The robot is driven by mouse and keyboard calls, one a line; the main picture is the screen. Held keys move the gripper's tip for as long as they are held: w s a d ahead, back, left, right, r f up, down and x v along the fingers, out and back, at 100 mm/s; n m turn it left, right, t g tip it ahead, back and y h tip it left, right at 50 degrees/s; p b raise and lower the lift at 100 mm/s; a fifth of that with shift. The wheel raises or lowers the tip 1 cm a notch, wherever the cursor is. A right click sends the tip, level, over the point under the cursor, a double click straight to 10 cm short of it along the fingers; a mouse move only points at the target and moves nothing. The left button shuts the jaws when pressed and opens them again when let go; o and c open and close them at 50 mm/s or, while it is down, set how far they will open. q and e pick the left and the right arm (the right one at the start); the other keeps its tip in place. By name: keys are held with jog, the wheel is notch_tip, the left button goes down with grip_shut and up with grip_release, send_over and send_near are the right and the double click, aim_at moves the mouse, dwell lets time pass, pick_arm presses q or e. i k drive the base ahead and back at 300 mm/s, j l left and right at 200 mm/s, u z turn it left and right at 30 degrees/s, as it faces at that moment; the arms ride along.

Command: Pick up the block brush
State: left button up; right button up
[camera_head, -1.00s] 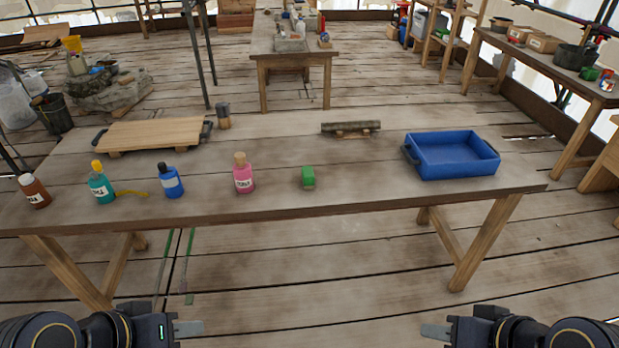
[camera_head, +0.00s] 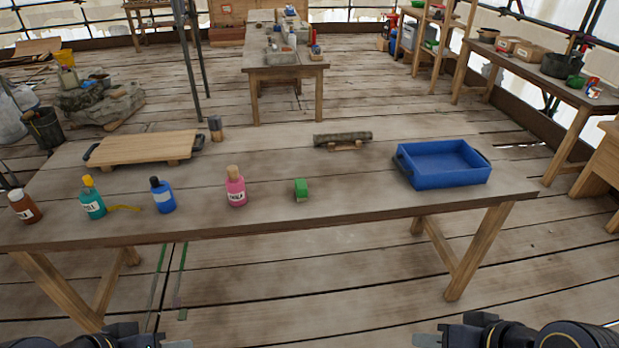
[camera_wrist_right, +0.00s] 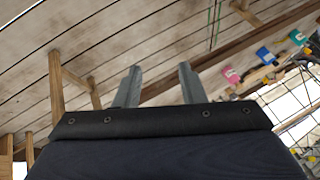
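My right gripper (camera_head: 427,341) is at the bottom edge of the head view, in front of the table and well apart from the block. In the right wrist view its two fingers (camera_wrist_right: 159,84) are spread with nothing between them. My left gripper (camera_head: 177,345) is mostly cut off at the bottom edge, and its opening cannot be made out.
A pink bottle (camera_head: 236,188), a blue bottle (camera_head: 162,197), a teal bottle (camera_head: 92,199) and a brown bottle (camera_head: 24,207) line the front left. A blue tray (camera_head: 443,181) stands right.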

aim_at(300, 190)
jog(key=i+j, duration=1.15)
jog(key=j+u, duration=0.05)
jog(key=j, duration=0.1)
